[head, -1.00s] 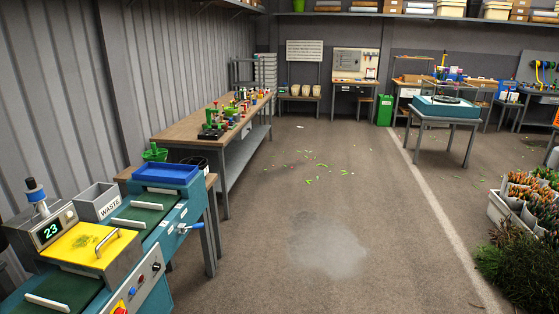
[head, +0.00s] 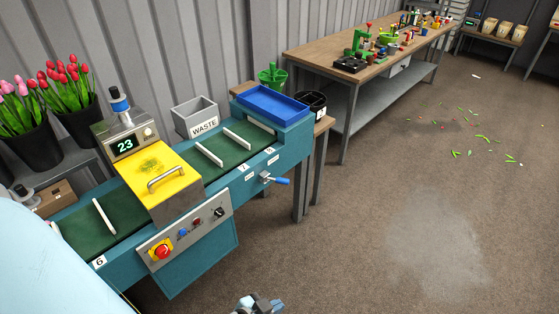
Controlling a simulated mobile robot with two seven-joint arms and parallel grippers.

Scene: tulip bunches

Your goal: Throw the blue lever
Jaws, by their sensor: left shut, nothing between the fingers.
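The blue lever (head: 281,181) sticks out from the front side of the teal conveyor machine (head: 205,252), near its right end. My pale left arm fills the lower left corner. My right gripper is out of view.
The machine carries a yellow cover (head: 160,181), a red button (head: 162,252), a black knob (head: 219,212) and a blue tray (head: 271,104). A waste bin (head: 195,118) stands behind it. A workbench (head: 345,52) stands at the back.

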